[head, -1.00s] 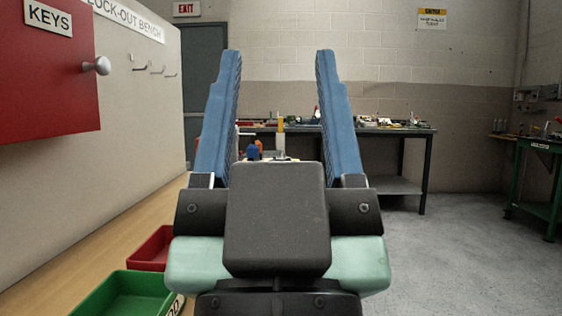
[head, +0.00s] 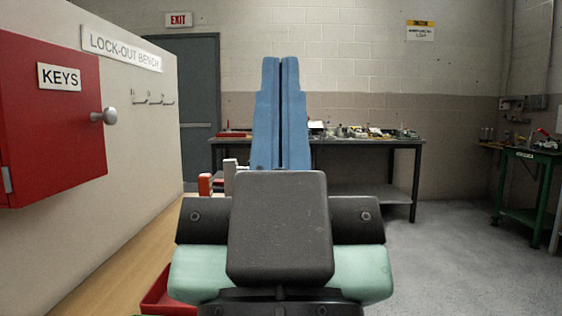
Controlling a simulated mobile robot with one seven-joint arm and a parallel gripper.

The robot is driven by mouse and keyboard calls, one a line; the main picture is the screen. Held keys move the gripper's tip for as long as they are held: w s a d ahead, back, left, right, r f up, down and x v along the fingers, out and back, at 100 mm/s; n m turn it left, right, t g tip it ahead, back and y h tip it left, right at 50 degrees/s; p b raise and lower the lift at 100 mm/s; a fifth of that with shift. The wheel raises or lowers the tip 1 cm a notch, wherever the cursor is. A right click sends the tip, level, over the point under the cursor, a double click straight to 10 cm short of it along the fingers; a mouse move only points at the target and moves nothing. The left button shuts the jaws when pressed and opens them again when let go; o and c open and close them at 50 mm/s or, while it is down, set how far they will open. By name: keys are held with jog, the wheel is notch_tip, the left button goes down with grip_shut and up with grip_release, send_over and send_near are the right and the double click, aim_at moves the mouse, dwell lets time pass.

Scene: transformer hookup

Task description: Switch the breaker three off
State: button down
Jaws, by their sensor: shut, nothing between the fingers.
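My gripper (head: 281,62) stands upright in the middle of the head view. Its two blue fingers are pressed together with nothing between them. I cannot make out breaker three in this view. My gripper and its dark wrist block hide part of the bench and the room behind them.
A red KEYS cabinet (head: 52,125) with a round knob (head: 108,116) is on the LOCK-OUT BENCH panel (head: 130,85) at left. Hooks (head: 153,98) are beside it. A red tray (head: 158,296) is low left. A cluttered table (head: 365,143) is behind; open floor (head: 450,235) lies right.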

notch_tip(320, 180, up, 33)
jog(key=p, duration=3)
jog(key=shift+p, duration=0.35)
jog(key=shift+r, duration=0.1)
